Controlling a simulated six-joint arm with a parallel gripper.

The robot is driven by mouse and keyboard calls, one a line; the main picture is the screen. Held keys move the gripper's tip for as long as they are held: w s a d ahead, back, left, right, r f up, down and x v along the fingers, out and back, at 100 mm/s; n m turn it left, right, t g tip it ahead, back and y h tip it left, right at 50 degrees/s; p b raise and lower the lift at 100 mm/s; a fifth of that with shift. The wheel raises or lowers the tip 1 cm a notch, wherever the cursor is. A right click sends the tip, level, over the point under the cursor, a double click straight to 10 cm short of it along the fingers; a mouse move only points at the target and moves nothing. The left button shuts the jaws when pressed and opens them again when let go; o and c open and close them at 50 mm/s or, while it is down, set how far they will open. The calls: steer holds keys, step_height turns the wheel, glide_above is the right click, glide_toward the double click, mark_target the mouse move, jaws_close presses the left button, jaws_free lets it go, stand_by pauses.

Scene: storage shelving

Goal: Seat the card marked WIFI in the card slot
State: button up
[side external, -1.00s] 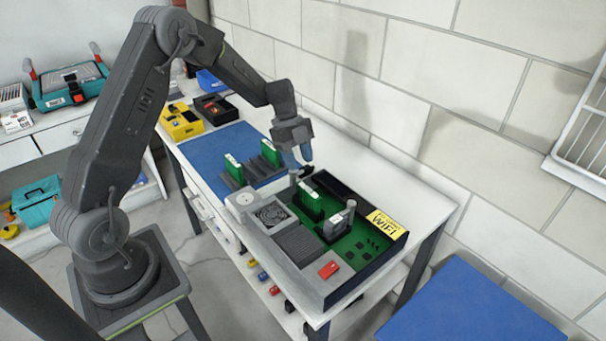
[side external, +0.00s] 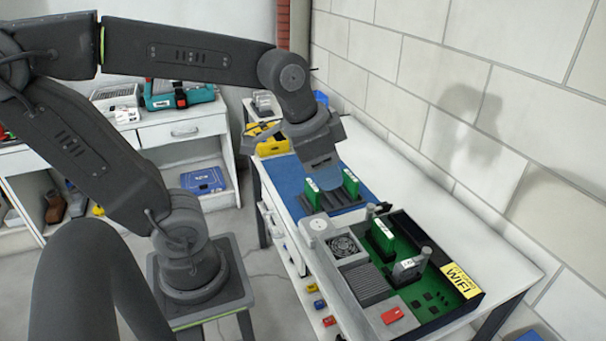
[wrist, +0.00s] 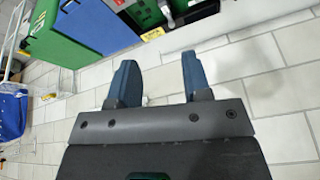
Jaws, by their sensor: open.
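Two upright green cards stand in a dark rack (side external: 345,201) on the blue mat: a left card (side external: 312,197) and a right card (side external: 350,187). Their white labels are too small to read. A third green card (side external: 382,238) stands upright inside the open case (side external: 345,268). A grey bracket-like part (side external: 410,268) stands near it; I cannot tell whether it is the card slot. A yellow label reading WIFI (side external: 461,281) is at the case's right end. My gripper (side external: 325,182) is open, with blue fingers apart and empty in the wrist view (wrist: 158,60), near the rack; its height is unclear.
The case also holds a fan (side external: 342,246), a finned block (side external: 367,284) and a red part (side external: 393,315). A yellow bin (side external: 270,146) is at the table's far end. The white table (side external: 480,235) is clear along the wall.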

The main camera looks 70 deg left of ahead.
steer(key=s+n, duration=0.2)
steer(key=s, duration=0.1)
steer(key=s+n+t, duration=0.1)
steer(key=shift+s+d+f, duration=0.15)
steer(key=shift+s+d, duration=0.05)
steer(key=shift+d, duration=0.1)
stand_by(2.0)
